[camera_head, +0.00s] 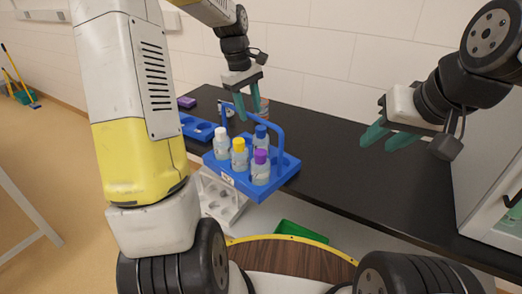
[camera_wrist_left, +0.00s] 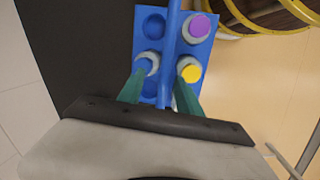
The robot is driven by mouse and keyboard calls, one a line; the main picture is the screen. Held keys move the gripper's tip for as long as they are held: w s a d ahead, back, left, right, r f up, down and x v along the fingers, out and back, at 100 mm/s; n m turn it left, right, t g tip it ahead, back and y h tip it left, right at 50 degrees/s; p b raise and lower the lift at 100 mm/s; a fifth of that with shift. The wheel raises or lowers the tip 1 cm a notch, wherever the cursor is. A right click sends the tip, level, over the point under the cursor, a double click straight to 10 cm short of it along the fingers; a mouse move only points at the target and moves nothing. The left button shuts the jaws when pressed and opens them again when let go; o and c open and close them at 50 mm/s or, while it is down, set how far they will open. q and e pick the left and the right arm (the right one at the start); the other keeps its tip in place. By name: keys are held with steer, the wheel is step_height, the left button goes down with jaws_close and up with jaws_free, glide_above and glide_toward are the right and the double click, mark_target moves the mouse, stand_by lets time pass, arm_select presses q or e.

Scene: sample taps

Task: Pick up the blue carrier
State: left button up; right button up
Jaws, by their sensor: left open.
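The blue carrier (camera_head: 283,172) is near the table's front edge, with an arched handle (camera_head: 279,128) over it. It holds bottles with white (camera_head: 221,133), yellow (camera_head: 239,145), purple (camera_head: 260,157) and blue (camera_head: 261,131) caps. My left gripper (camera_head: 248,112) is open above the carrier's far left part, by the handle. In the left wrist view, the handle (camera_wrist_left: 169,42) runs between the open green fingers (camera_wrist_left: 162,90); contact cannot be told. The blue-capped and yellow-capped bottles stand close to the fingers. My right gripper (camera_head: 378,143) is open and empty, well right of the carrier.
Another blue rack (camera_head: 197,129) and a purple item (camera_head: 186,102) lie behind left on the black table (camera_head: 335,168). A white rack (camera_head: 213,190) and a green tray (camera_head: 300,232) are lower in front. A white cabinet (camera_head: 485,150) bounds the right. The table between carrier and cabinet is clear.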

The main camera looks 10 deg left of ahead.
arm_select(q)
steer(key=shift+s+d+f, duration=0.1)
steer(key=shift+d+f, duration=0.05)
steer(key=shift+f, duration=1.2)
steer(key=shift+s+d+f, duration=0.1)
steer(key=shift+f, duration=1.25)
steer(key=shift+w+f, duration=0.1)
steer(key=shift+f, duration=0.15)
jaws_close()
steer(key=shift+r, duration=0.1)
